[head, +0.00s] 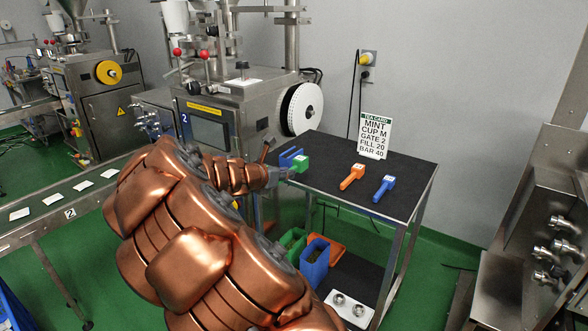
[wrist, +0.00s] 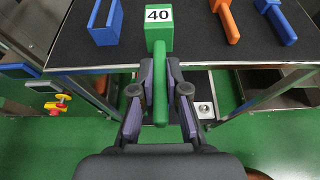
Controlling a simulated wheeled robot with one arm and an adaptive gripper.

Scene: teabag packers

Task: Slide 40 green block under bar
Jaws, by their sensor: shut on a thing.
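The green block (head: 299,164) has a square head with a white label; the label reads 40 in the wrist view (wrist: 158,34). Its long green handle (wrist: 160,100) points back towards me. My gripper (wrist: 161,78) is shut on this handle, one finger on each side. The block is at the near edge of the black table top (head: 335,158); I cannot tell whether it touches the surface. In the head view my arm partly hides my gripper (head: 274,177). I cannot make out with certainty which part is the bar.
A blue open holder (wrist: 106,24) stands left of the green block. An orange block (head: 352,176) and a blue block (head: 384,188) lie to its right. A tea card (head: 375,137) stands behind, reading BAR 40. A packing machine (head: 240,105) stands left of the table.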

